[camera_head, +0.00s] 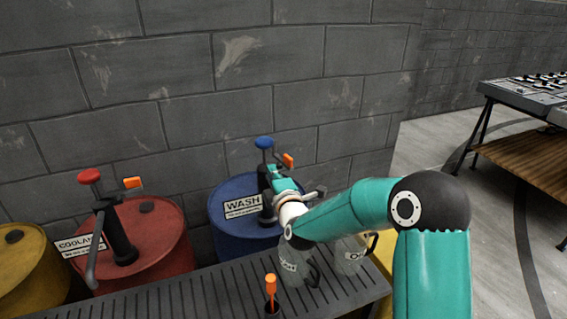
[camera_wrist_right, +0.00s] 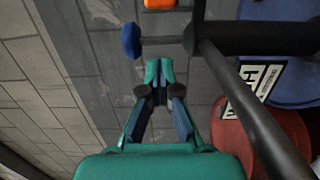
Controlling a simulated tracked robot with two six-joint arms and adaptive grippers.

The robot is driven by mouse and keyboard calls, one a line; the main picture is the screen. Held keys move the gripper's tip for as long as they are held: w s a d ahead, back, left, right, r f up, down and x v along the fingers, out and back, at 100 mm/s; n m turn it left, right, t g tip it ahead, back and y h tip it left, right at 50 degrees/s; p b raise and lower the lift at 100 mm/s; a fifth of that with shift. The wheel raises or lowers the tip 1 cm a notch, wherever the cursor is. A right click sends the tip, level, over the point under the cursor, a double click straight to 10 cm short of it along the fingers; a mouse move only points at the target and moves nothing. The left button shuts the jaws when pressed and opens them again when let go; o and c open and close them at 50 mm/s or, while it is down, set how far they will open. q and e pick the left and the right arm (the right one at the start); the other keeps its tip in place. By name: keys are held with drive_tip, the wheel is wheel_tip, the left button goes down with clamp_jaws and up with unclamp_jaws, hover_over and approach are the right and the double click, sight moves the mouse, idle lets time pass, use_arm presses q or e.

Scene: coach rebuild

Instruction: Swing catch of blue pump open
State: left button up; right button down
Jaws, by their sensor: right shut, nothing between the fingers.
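The blue pump (camera_head: 265,190) stands on the blue drum (camera_head: 232,197) labelled WASH, with a blue knob (camera_head: 264,142) on top. Its orange catch (camera_head: 288,160) sticks out to the right near the top. In the right wrist view the knob (camera_wrist_right: 131,40) is beyond the fingertips, and the orange catch (camera_wrist_right: 160,4) is cut by the top edge. My right gripper (camera_head: 276,172) is shut and empty, close to the pump just below the catch. Its fingertips also show in the right wrist view (camera_wrist_right: 159,70). I cannot tell whether it touches the pump. My left gripper is out of view.
A red drum (camera_head: 165,245) with a red-knobbed pump (camera_head: 115,230) and its own orange catch (camera_head: 133,183) stands left. A yellow drum (camera_head: 30,262) is at the far left. Two jugs (camera_head: 295,265) (camera_head: 350,254) and an orange-topped item (camera_head: 271,284) are on the slatted bench (camera_head: 200,295) in front.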

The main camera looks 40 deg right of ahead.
sight(287, 161)
drive_tip(key=shift+x, duration=0.95)
drive_tip(key=d, duration=0.2)
drive_tip(key=d+p, duration=0.1)
drive_tip(key=shift+s+d, duration=0.35)
drive_tip(key=shift+d, duration=0.05)
drive_tip(key=shift+s+d+f+b, duration=0.15)
drive_tip(key=shift+d+b, duration=0.35)
drive_tip(key=shift+b, duration=0.55)
drive_tip(key=shift+d, duration=0.2)
drive_tip(key=shift+a, duration=0.1)
